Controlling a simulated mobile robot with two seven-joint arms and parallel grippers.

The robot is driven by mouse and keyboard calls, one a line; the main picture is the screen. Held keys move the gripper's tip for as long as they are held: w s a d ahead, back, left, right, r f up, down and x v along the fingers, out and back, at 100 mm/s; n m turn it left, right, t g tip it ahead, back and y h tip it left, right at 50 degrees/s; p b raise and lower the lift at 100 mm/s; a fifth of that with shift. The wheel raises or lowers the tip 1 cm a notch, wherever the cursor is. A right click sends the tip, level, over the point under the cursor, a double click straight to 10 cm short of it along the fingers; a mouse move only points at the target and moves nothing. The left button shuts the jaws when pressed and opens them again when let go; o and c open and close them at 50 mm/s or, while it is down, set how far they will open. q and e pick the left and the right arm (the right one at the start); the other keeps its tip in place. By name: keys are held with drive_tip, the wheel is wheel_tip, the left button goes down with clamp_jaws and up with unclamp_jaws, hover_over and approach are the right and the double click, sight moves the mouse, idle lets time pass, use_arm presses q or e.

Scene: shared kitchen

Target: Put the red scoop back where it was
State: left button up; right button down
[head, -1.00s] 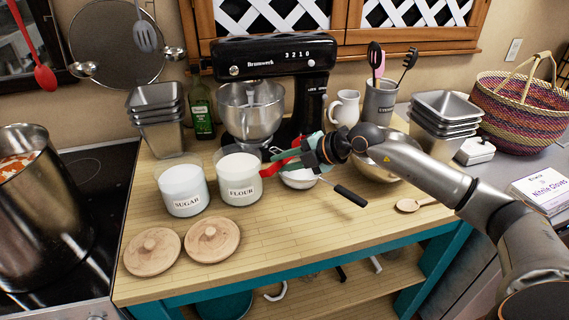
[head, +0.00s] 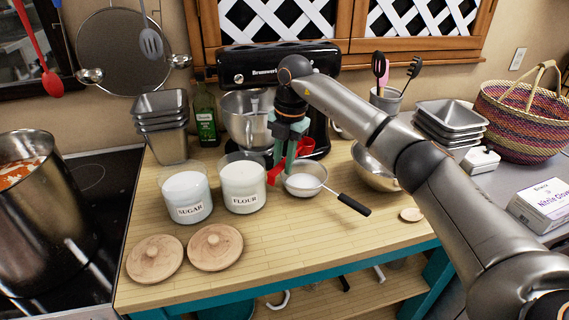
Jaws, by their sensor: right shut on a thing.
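The red scoop (head: 308,148) is between the fingers of my right gripper (head: 284,160). Red shows on both sides of the fingers: a cup-like part to the right and a narrower part to the lower left. My right gripper points down and is shut on the scoop, behind the strainer and to the right of the flour jar (head: 243,190). The fingers hide the middle of the scoop, and I cannot tell whether it touches the table. The open sugar jar (head: 186,198) stands left of the flour jar. My left gripper is not in view.
A strainer (head: 305,189) with a black handle lies close in front of the gripper. The stand mixer (head: 246,118) is behind it, and a metal bowl (head: 374,172) is to the right, partly behind my arm. Two wooden lids (head: 216,247) lie at the front left. The front middle is clear.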

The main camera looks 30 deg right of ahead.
drive_tip(key=shift+w+r+g+h, duration=0.15)
drive_tip(key=shift+g+h, duration=0.15)
drive_tip(key=shift+g, duration=0.2)
drive_tip(key=shift+a, duration=0.1)
